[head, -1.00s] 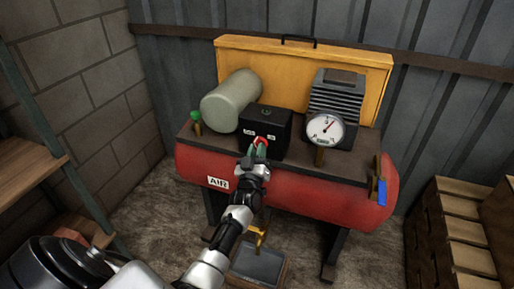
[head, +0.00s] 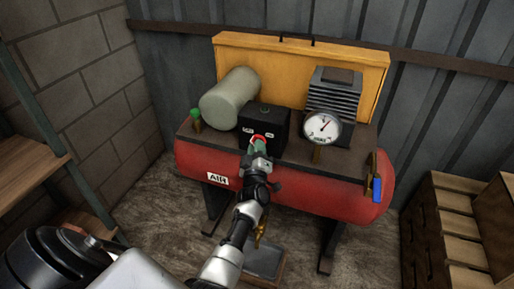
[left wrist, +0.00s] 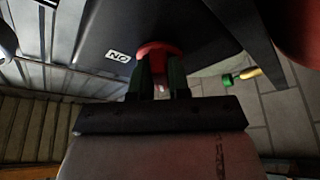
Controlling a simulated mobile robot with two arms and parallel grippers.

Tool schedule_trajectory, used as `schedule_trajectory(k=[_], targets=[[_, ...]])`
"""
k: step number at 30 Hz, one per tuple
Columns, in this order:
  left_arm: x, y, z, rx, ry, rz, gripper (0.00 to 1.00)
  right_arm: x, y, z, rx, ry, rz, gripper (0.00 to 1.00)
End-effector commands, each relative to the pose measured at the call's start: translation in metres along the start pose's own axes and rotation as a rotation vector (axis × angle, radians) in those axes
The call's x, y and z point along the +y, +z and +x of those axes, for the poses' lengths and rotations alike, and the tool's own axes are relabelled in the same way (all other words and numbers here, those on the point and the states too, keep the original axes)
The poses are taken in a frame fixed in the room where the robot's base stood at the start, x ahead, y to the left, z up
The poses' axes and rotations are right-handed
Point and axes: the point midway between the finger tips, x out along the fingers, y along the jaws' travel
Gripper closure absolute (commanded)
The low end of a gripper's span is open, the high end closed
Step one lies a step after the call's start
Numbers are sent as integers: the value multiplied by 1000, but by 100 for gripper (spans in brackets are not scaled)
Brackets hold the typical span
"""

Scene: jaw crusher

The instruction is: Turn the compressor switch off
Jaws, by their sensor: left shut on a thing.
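The compressor switch is a red knob (head: 258,138) on the front of a black box (head: 280,122) on top of the red air compressor (head: 325,200). Two small white labels sit on the box above the knob; their text is too small in the head view. My left gripper (head: 259,146) is shut on the red knob, its fingers partly hiding it. In the left wrist view the knob (left wrist: 158,48) sits between the fingertips of my left gripper (left wrist: 162,75), and an upside-down "ON" label (left wrist: 118,56) shows beside it. My right gripper is not in view.
A pressure gauge (head: 322,128) and a finned block (head: 335,88) stand right of the box, a grey-green cylinder (head: 230,97) left of it. A green-topped valve (head: 196,118) is at the left end. A wooden shelf (head: 28,170) and wooden drawers (head: 450,225) flank the compressor.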

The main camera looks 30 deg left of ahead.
Motion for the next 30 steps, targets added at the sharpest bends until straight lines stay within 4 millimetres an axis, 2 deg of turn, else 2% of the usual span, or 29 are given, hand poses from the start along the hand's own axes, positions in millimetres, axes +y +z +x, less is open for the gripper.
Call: schedule_trajectory(k=[8, 9, 13, 23, 26, 30], targets=[[-1, 1, 0, -2, -2, -5, 100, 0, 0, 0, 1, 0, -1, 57], [-1, 1, -1, -2, -2, -6, 77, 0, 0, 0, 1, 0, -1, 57], [0, 1, 0, -2, -2, -4, 57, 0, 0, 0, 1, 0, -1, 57], [0, 0, -4, -1, -1, -2, 57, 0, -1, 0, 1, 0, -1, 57], [0, 1, -16, -3, -2, -3, 57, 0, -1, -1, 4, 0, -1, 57], [0, 1, -44, -4, -3, -3, 57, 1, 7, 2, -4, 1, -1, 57]])
